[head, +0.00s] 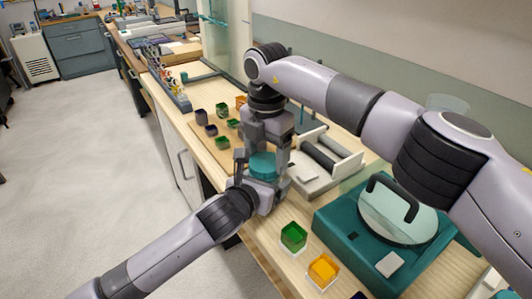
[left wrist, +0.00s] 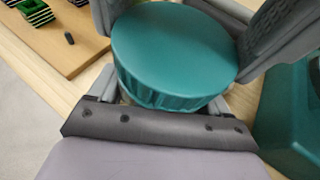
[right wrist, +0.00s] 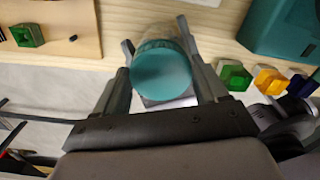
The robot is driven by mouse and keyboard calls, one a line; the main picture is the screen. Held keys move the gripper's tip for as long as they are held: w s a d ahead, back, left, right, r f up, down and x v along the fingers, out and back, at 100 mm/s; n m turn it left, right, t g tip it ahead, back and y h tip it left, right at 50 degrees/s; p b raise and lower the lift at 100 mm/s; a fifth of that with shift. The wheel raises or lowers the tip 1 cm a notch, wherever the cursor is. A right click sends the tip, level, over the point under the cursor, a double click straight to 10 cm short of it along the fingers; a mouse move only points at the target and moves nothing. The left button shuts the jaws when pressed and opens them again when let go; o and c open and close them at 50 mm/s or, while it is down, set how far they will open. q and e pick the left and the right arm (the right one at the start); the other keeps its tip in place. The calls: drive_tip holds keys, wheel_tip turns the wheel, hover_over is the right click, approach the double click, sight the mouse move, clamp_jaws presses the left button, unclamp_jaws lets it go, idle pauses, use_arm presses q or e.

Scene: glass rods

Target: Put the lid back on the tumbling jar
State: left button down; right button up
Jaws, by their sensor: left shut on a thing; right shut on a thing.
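The teal lid (head: 263,165) is round with a ribbed rim. My right gripper (head: 264,156) reaches down from above and is shut on it. The lid fills the middle of the left wrist view (left wrist: 175,50) and also shows in the right wrist view (right wrist: 161,74). The clear jar (right wrist: 158,46) is directly against or just under the lid. My left gripper (head: 262,186) comes in from the lower left and is shut on the jar, below the right one. The jar is mostly hidden by lid and fingers. I cannot tell whether the lid is fully seated.
A teal machine (head: 345,235) with a round, handled cover stands at right on the wooden bench. Green (head: 293,236) and yellow (head: 323,270) cups sit in front of it. A wooden board (head: 205,138) with small dark and green cups and a white tray (head: 322,165) lie behind.

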drive_tip(key=m, duration=0.4)
drive_tip(key=shift+m, duration=0.4)
drive_tip(key=m, duration=0.5)
drive_tip(key=shift+s, duration=0.15)
drive_tip(key=o, duration=1)
